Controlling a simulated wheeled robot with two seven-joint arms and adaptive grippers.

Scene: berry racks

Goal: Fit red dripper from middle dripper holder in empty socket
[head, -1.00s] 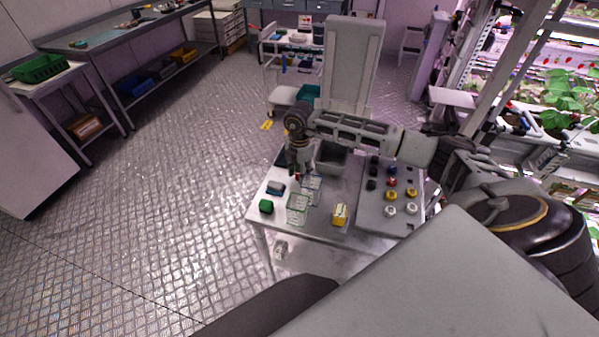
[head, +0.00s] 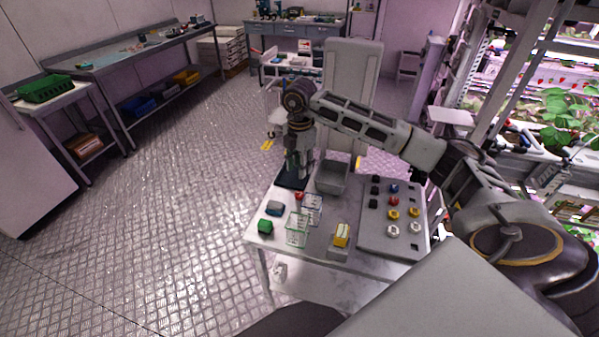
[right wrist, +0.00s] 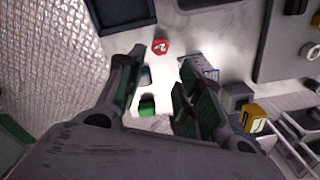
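A red dripper (head: 299,196) stands on the table near its back left, with a white mark on its top in the right wrist view (right wrist: 160,46). Whether a holder is under it I cannot tell. My right gripper (head: 298,174) hangs above the table's back left, over a dark tray and apart from the red dripper. In the right wrist view its fingers (right wrist: 160,98) are spread with nothing held. A grey board (head: 373,236) at the right carries several black, blue, red, yellow and white pieces. I cannot tell which socket is empty. My left gripper is out of view.
A grey bin (head: 332,180) stands at the table's back. A blue-grey block (head: 274,208), a green block (head: 265,227), clear wire-like frames (head: 297,231) and a yellow block (head: 341,235) stand on the table. The front left corner is mostly bare.

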